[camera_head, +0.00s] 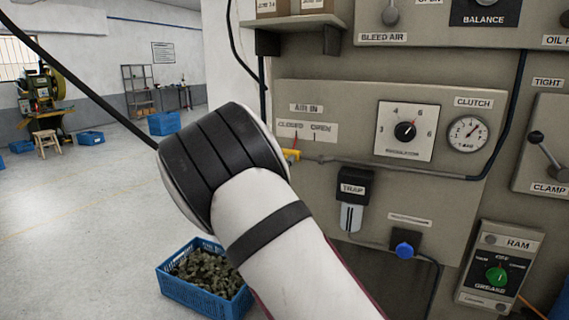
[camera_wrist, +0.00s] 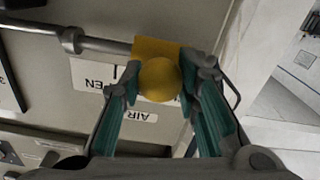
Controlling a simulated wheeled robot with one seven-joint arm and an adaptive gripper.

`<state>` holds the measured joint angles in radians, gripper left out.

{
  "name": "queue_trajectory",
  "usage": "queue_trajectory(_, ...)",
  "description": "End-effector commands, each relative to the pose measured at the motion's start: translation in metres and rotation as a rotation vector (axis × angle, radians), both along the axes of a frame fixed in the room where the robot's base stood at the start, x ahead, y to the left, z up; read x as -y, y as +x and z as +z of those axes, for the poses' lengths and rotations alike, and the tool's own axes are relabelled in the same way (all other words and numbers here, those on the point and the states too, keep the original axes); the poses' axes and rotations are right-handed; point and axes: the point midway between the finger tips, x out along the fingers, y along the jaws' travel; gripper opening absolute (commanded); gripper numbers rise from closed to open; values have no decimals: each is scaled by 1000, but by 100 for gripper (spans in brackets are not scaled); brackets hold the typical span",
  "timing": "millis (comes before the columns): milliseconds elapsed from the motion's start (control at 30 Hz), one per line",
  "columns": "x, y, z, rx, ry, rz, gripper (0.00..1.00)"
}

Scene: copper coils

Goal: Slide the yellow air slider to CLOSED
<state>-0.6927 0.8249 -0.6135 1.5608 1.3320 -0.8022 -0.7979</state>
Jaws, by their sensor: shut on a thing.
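The yellow air slider (camera_wrist: 157,50) has a round yellow knob and sits on a grey pipe, filling the upper middle of the wrist view. My gripper (camera_wrist: 164,82) has its two teal-padded fingers on either side of the knob, shut on it. In the head view the slider (camera_head: 291,154) peeks out at the right edge of my wrist, below the CLOSED label (camera_head: 290,126) and left of the OPEN label (camera_head: 322,129). My wrist hides the fingers and the pipe's left part there. The wrist view is upside down, with the OPEN label left of the slider.
The grey panel carries a regulator dial (camera_head: 404,131), a clutch gauge (camera_head: 467,133) and a trap (camera_head: 352,200) right of my arm. A shelf (camera_head: 296,27) juts out above. A blue crate (camera_head: 205,288) stands on the floor below; open floor lies left.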

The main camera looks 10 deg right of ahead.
Motion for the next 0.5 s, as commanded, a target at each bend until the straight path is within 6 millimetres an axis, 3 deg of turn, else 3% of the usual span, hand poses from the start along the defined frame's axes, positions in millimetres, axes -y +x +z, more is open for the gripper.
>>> queue_trajectory(67, -5, 2, 2, 2, 0, 12, 0)
queue_trajectory(100, -5, 2, 2, 2, 0, 12, 36)
queue_trajectory(167, -5, 2, 2, 2, 0, 12, 50)
queue_trajectory(500, -4, 0, 1, 1, 0, 7, 51)
